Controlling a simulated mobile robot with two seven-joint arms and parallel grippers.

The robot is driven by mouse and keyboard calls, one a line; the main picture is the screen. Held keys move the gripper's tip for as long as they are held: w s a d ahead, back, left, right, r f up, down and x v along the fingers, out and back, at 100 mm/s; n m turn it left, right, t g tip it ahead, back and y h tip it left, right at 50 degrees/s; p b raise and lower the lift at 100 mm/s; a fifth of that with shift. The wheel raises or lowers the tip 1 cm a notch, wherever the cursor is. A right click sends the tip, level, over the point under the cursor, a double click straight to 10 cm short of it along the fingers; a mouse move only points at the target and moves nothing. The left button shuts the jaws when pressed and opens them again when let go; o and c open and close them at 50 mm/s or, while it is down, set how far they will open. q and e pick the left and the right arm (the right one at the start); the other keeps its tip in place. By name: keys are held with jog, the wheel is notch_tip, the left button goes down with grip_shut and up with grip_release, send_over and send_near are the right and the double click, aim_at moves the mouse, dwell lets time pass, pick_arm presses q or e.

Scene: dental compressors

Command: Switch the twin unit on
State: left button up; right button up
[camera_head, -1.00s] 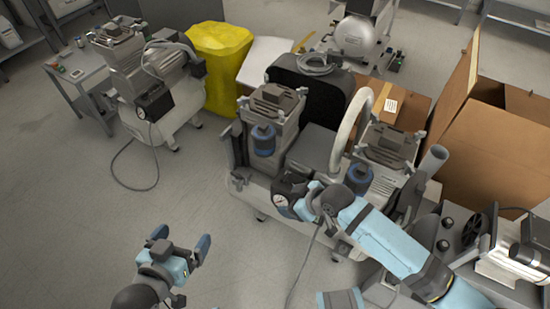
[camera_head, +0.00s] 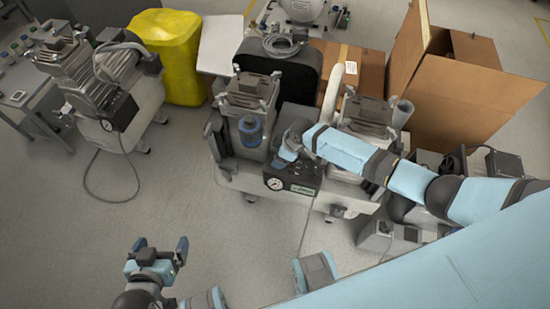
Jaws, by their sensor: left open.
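The twin unit (camera_head: 247,178) is the compressor with two grey motor heads in the middle of the head view. On its front is a dark control box (camera_head: 303,182) with a round gauge (camera_head: 275,184) and a small green label. My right gripper (camera_head: 288,150) is just above and behind this box, between the two heads. Its fingers are small and partly hidden, so I cannot tell whether they are open or touch the unit. No switch can be made out clearly. My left gripper (camera_head: 160,246) is open and empty over the floor, in front of the unit and to its left.
Another compressor (camera_head: 118,105) stands at the left beside a grey table (camera_head: 28,100). Behind are a yellow bin (camera_head: 168,50), a black case (camera_head: 279,77) and open cardboard boxes (camera_head: 465,92). A grey device (camera_head: 388,238) stands at the right front. The floor at left front is clear.

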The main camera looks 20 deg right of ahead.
jog(key=x, duration=0.4)
jog(key=shift+a+b, duration=0.1)
jog(key=shift+b, duration=0.3)
jog(key=c, duration=0.9)
